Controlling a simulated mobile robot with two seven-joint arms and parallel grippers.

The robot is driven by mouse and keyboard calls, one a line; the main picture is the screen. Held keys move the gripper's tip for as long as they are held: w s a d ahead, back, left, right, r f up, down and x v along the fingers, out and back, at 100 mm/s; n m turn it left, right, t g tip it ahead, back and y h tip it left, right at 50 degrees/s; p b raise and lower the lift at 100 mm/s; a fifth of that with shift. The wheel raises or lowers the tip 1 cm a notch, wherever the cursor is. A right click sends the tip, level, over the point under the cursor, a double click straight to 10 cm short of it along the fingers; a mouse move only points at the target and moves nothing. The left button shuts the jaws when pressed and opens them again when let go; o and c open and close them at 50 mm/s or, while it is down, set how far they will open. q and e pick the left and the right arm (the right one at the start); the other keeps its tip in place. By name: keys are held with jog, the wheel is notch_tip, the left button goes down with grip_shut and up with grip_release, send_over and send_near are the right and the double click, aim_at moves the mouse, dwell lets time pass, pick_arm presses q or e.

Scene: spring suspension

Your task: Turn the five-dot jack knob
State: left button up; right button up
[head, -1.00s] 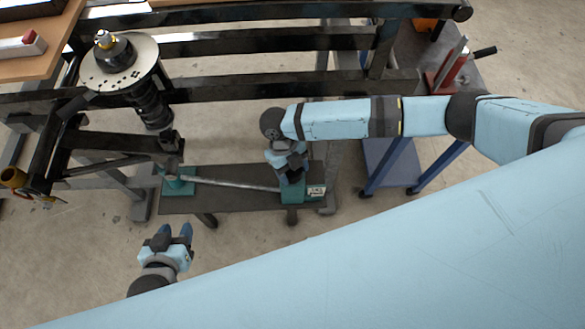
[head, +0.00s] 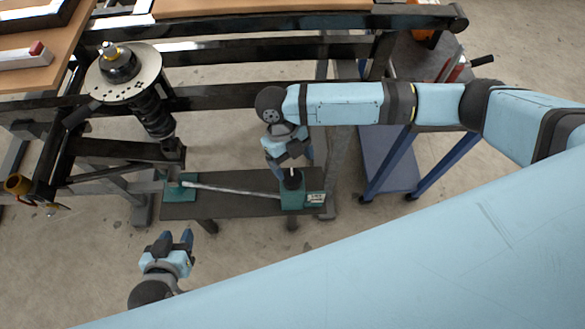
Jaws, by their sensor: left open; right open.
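A dark round knob (head: 292,181) sits on top of the green jack box (head: 292,201) at the right end of the low dark bench. The box has a pale label (head: 315,198) whose marks are too small to read, so I cannot count dots. My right gripper (head: 291,162) is open just above and behind the knob, its fingers apart; whether it touches the knob I cannot tell. A metal bar (head: 235,190) runs from the box to a smaller green block (head: 181,188) on the left. My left gripper (head: 177,240) is open and empty in front of the bench.
A spring strut (head: 150,112) with a round plate hangs on the black frame (head: 240,98) at upper left. A blue cart (head: 388,160) stands right of the bench (head: 233,207). A wooden table (head: 45,58) is at far left.

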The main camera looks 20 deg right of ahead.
notch_tip(320, 180, up, 10)
jog(key=shift+r+p, duration=0.15)
jog(key=shift+p, duration=0.25)
dwell(0.3)
